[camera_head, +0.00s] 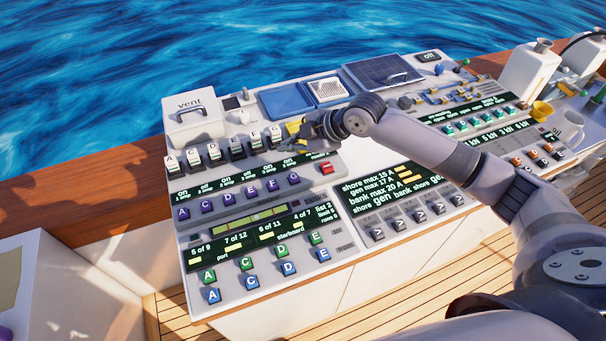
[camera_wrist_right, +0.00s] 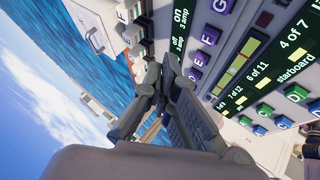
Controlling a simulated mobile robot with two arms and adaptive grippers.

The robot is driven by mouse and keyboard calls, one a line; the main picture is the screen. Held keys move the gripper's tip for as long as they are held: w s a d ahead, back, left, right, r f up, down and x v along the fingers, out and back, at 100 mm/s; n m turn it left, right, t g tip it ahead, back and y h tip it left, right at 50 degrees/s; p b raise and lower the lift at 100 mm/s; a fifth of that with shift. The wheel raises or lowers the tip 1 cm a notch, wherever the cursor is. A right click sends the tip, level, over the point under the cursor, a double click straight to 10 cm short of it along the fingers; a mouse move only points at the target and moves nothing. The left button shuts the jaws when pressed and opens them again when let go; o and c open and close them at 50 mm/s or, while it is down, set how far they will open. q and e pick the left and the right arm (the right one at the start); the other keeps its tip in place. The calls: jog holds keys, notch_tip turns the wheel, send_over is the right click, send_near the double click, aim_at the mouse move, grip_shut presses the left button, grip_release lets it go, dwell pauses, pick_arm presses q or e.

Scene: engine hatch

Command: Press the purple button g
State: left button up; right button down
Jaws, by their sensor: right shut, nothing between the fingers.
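The purple button G (camera_head: 293,178) is at the right end of a row of purple lettered buttons on the console. It sits left of a red button. My right gripper (camera_head: 300,130) is shut and empty, above the switch row and farther back than button G. It is apart from the button and does not cover it in the head view. In the right wrist view the closed fingers (camera_wrist_right: 159,72) are in the middle, with purple buttons (camera_wrist_right: 203,57) to their upper right. My left gripper is not in view.
Black-and-white switches (camera_head: 214,153) line the panel behind the purple row. A red button (camera_head: 326,168) is close to G. A yellow piece (camera_head: 291,128) shows by my fingertips. Green and blue buttons (camera_head: 252,282) are nearer the front. A white vent box (camera_head: 192,115) stands at the back left.

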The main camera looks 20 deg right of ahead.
jog(key=b, duration=0.7)
send_over(293, 178)
notch_tip(293, 178, down, 7)
jog(key=shift+s+r, duration=0.1)
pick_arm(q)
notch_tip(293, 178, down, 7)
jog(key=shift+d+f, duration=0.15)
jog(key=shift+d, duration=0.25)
pick_arm(e)
jog(key=shift+f, duration=1.05)
jog(key=shift+f, duration=0.1)
pick_arm(q)
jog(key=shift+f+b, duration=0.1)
jog(key=shift+b, duration=0.2)
pick_arm(e)
jog(key=shift+f, duration=0.3)
